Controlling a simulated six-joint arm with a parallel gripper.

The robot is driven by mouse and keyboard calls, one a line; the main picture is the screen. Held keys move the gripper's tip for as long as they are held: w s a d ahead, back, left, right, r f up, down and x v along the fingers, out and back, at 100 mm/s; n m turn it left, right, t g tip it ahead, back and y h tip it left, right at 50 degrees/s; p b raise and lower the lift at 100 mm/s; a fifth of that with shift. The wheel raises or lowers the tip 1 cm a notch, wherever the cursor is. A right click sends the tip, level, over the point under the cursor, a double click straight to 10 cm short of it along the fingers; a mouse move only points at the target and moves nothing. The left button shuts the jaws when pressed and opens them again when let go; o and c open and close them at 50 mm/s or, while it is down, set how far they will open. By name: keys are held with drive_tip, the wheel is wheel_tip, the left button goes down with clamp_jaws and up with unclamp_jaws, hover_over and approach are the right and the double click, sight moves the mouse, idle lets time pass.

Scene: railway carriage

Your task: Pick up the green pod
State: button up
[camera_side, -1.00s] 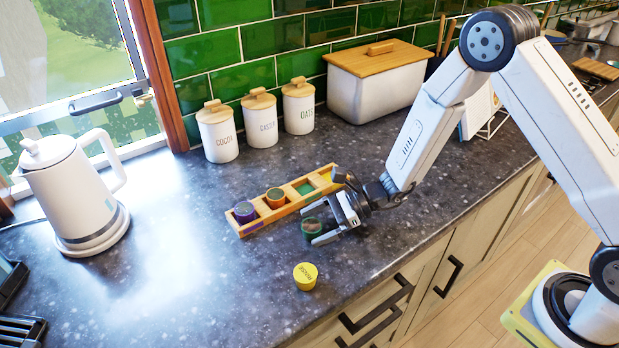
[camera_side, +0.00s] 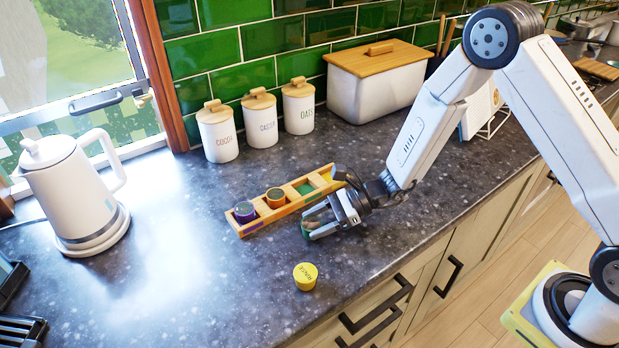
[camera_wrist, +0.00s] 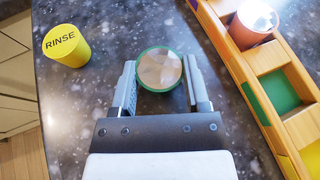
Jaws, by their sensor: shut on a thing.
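The green pod (camera_wrist: 159,69) shows in the wrist view as a round top with a green rim and a brownish, patterned lid, between my two fingers. My gripper (camera_wrist: 160,82) is shut on it, one finger at each side. In the side view my gripper (camera_side: 312,222) is low over the counter, and the pod is mostly hidden behind the fingers, with a bit of green showing. I cannot tell whether the pod still touches the counter.
A wooden rack (camera_side: 260,224) with a purple pod (camera_side: 244,212), an orange pod (camera_side: 275,197) and a bare green slot (camera_side: 305,188) lies just behind my gripper. A yellow RINSE pod (camera_side: 305,276) stands nearer the front edge. A white kettle (camera_side: 72,190) stands left.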

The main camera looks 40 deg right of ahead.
sight(317, 222)
drive_tip(key=shift+r, duration=4.75)
